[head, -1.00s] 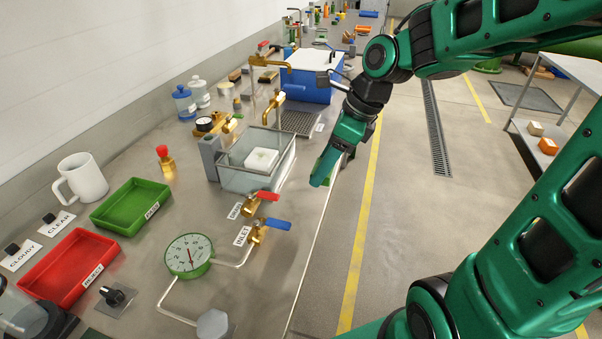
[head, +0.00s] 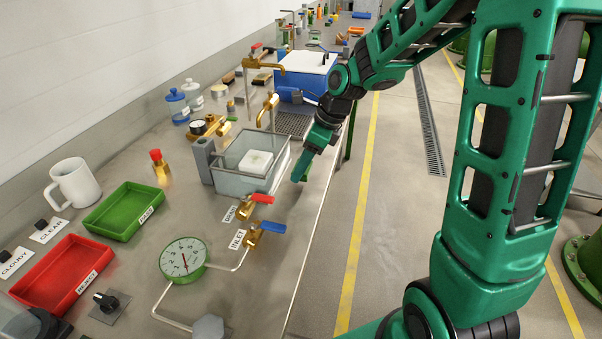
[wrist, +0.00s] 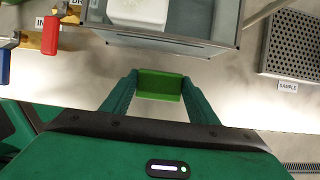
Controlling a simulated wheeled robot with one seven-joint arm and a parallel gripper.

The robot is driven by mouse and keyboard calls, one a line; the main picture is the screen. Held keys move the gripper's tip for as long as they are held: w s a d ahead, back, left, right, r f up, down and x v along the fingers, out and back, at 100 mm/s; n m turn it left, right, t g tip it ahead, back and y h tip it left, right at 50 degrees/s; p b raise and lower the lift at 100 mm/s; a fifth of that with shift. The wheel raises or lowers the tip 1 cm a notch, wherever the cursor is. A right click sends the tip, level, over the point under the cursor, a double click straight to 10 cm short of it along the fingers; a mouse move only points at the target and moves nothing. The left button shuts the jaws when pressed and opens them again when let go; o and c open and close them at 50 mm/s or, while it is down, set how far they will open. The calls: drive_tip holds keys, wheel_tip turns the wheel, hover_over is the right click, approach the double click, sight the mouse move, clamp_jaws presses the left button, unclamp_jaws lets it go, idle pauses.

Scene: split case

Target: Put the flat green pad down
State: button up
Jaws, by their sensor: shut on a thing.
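The flat green pad (wrist: 160,84) shows in the wrist view between the two fingertips of my gripper (wrist: 160,92). My gripper is shut on it, with one finger at each end of the pad. In the head view my gripper (head: 303,166) points down at the bench's front edge, just right of the glass tank. The pad is hard to tell from the green fingers there. I cannot tell whether the pad touches the bench top.
The glass tank (head: 236,183) with a white block (head: 256,162) inside stands close beside my gripper. The drain valve (head: 251,205) and inlet valve (head: 258,232) are nearer. A perforated sample plate (wrist: 290,45) lies right of the tank in the wrist view. Bare bench lies between.

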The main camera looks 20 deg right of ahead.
sight(303, 177)
drive_tip(key=shift+f, duration=1.6)
drive_tip(key=shift+f, duration=0.1)
drive_tip(key=shift+s+f, duration=0.2)
drive_tip(key=shift+f, duration=0.1)
drive_tip(key=shift+s+f, duration=0.15)
drive_tip(key=shift+s, duration=0.05)
drive_tip(key=o, duration=1.1)
drive_tip(key=shift+f, duration=0.1)
drive_tip(key=shift+w+r, duration=0.2)
drive_tip(key=shift+r, duration=0.15)
drive_tip(key=v, duration=1.2)
drive_tip(key=shift+w+r, duration=0.25)
drive_tip(key=shift+r, duration=0.1)
